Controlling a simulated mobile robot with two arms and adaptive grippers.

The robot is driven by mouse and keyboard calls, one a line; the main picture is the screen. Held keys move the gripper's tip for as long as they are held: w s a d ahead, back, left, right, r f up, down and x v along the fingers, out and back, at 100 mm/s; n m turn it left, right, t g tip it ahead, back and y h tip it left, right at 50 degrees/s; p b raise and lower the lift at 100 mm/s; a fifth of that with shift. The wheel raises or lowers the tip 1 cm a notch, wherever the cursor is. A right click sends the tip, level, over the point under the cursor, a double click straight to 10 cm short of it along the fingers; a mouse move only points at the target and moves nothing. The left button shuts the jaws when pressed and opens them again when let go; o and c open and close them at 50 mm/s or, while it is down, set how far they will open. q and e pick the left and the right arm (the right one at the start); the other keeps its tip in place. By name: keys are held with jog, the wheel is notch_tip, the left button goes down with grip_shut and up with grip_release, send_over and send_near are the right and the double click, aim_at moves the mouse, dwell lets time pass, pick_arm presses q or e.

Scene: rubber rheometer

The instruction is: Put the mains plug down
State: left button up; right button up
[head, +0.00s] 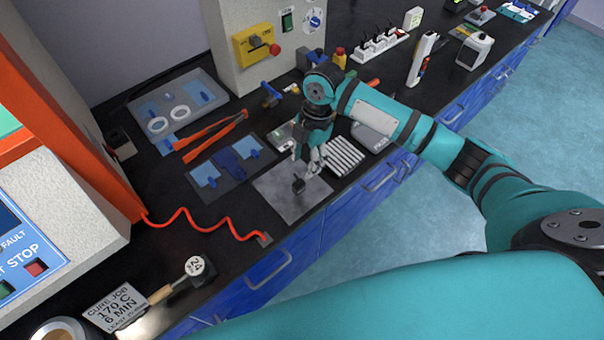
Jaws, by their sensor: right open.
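A small black block that looks like the mains plug (298,186) sits on the grey mat (285,205) near the bench's front edge. My right gripper (311,168) points down just above and beside the plug. Its fingers are open. Whether a finger touches the plug is too small to tell. My left gripper is out of view.
A ribbed white block (344,158) stands close to the right of the gripper. A blue-and-black tray (231,162) and orange-handled tongs (211,133) lie to the left. A red coiled cord (205,223) crosses the bench. A white power strip (367,48) is at the back.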

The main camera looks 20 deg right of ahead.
jog(key=shift+w+d+r, duration=0.1)
jog(key=shift+d+r, duration=0.15)
jog(key=shift+r, duration=0.9)
jog(key=shift+w+d+r, duration=0.1)
jog(key=shift+d+r, duration=0.1)
jog(key=shift+r, duration=0.95)
